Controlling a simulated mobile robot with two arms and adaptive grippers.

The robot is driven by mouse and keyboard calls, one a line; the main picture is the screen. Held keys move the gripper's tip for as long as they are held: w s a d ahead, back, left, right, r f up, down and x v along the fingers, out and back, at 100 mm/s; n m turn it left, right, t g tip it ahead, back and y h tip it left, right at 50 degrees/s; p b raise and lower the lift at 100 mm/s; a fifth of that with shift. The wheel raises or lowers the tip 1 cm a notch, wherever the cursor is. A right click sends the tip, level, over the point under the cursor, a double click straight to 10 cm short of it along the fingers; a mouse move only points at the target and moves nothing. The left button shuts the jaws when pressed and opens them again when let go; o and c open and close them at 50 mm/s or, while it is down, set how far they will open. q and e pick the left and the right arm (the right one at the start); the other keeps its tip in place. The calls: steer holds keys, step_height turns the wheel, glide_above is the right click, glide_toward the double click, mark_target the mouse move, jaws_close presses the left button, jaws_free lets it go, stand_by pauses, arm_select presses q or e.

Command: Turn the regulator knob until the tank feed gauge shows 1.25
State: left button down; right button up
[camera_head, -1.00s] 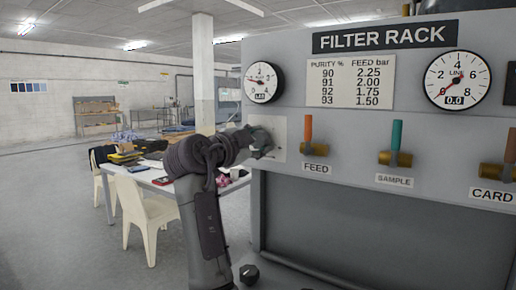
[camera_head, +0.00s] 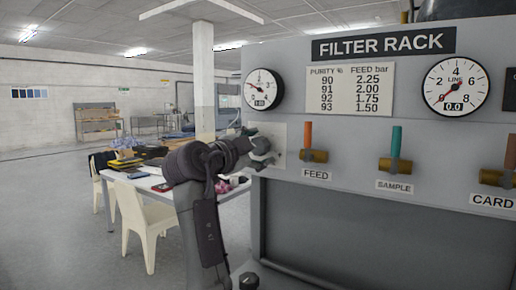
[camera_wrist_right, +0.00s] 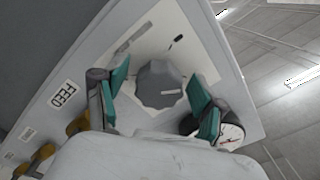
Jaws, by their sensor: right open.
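The regulator knob (camera_wrist_right: 160,84) is a dark grey lobed knob on a pale plate, seen in the right wrist view. My right gripper (camera_wrist_right: 158,92) is open, with one teal-padded finger on each side of the knob and gaps visible between. In the head view my right gripper (camera_head: 264,150) is at the plate left of the FEED valve and hides the knob. The round gauge (camera_head: 263,90) above it has a small digital window that seems to read about 1.05, though it is blurred. My left gripper is not in view.
The filter rack panel (camera_head: 440,133) also carries a LINE gauge (camera_head: 455,84) showing 0.0, a purity chart (camera_head: 350,89), and FEED (camera_head: 314,155), SAMPLE (camera_head: 395,164) and CARD valves. A table (camera_head: 150,181) and white chairs (camera_head: 146,225) stand at the left.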

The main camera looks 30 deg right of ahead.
steer(key=v, duration=1.2)
